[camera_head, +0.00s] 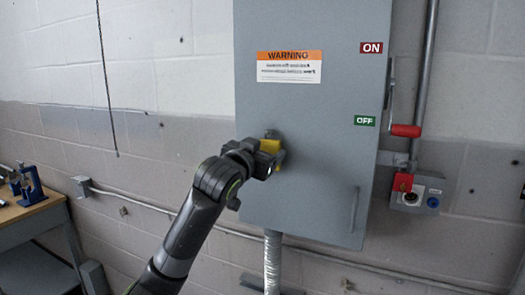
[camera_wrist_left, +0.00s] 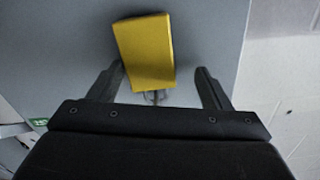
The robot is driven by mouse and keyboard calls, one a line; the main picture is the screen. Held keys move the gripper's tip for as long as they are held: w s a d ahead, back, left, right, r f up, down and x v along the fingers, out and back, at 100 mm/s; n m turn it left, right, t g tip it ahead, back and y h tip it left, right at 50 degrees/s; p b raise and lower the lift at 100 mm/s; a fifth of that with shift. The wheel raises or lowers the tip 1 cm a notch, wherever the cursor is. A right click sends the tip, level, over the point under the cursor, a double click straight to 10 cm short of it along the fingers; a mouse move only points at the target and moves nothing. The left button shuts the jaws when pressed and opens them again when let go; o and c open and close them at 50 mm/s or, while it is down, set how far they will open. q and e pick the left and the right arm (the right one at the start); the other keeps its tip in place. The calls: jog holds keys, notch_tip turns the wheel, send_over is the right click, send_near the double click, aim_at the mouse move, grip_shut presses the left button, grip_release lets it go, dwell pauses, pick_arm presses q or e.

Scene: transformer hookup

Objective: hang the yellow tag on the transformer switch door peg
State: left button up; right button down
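The yellow tag (camera_head: 270,146) is against the front of the grey transformer switch door (camera_head: 310,200), partly hidden by my left gripper in the head view. In the left wrist view the yellow tag (camera_wrist_left: 145,50) lies between the fingertips, with a visible gap on each side. A small grey metal part (camera_wrist_left: 156,97), which may be the peg, shows at the tag's lower end there. My left gripper (camera_head: 275,158) is open around the tag, close to the door; its fingers also show in the left wrist view (camera_wrist_left: 158,90). My right gripper is not in view.
A red-handled lever (camera_head: 405,131) and a control box (camera_head: 416,193) are right of the door. A door handle (camera_head: 355,209) sits low on it. A bench (camera_head: 35,212) with a blue tool (camera_head: 29,186) stands far left. A conduit (camera_head: 272,262) runs below the cabinet.

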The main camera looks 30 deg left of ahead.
pick_arm(q)
jog(key=shift+s, duration=0.1)
jog(key=s+d+b, duration=0.1)
jog(key=s+b, duration=0.5)
jog(key=s, duration=1.1)
jog(key=shift+s, duration=0.1)
